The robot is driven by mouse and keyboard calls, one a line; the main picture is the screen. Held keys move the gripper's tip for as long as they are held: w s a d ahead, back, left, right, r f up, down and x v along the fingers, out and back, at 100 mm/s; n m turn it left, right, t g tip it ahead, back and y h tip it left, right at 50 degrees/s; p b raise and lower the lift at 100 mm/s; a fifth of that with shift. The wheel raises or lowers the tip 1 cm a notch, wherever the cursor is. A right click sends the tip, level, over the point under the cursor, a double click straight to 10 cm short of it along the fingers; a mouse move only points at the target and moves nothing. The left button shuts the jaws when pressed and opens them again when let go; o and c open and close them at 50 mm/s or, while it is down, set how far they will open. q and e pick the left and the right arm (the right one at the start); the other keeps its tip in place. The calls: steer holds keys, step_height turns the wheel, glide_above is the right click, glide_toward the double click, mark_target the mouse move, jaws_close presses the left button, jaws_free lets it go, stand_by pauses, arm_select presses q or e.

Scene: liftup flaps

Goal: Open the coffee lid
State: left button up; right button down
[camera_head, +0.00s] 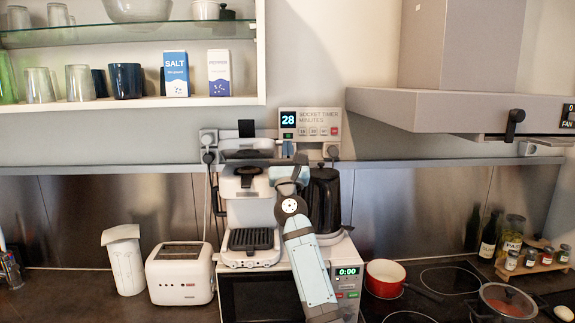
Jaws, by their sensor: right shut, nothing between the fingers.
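The white coffee machine (236,190) stands on top of the white microwave, with a black drip grille at its front. A dark, flat lid-like part (246,153) shows at its top; I cannot tell whether the lid is shut or partly raised. My right gripper (292,160) is shut and empty, just right of the machine's top, in front of the gap between the machine and the black kettle. Whether it touches the machine is unclear. My right forearm hides part of the machine's right side and the microwave front. My left gripper is out of view.
The black kettle (325,200) stands close on the right. A socket timer panel (310,121) is on the wall behind. A toaster (180,275) and white container (125,262) stand left. A shelf (130,103) overhangs at upper left. A red pot (384,278) is on the hob.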

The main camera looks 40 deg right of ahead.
steer(key=shift+s+a+r+x, duration=0.1)
steer(key=shift+r+x, duration=0.05)
steer(key=shift+x, duration=0.8)
steer(key=shift+s+a+r+x, duration=0.1)
steer(key=shift+x, duration=0.85)
steer(key=shift+s+a+r+x, duration=0.1)
steer(key=shift+r+x, duration=0.05)
steer(key=shift+x, duration=0.8)
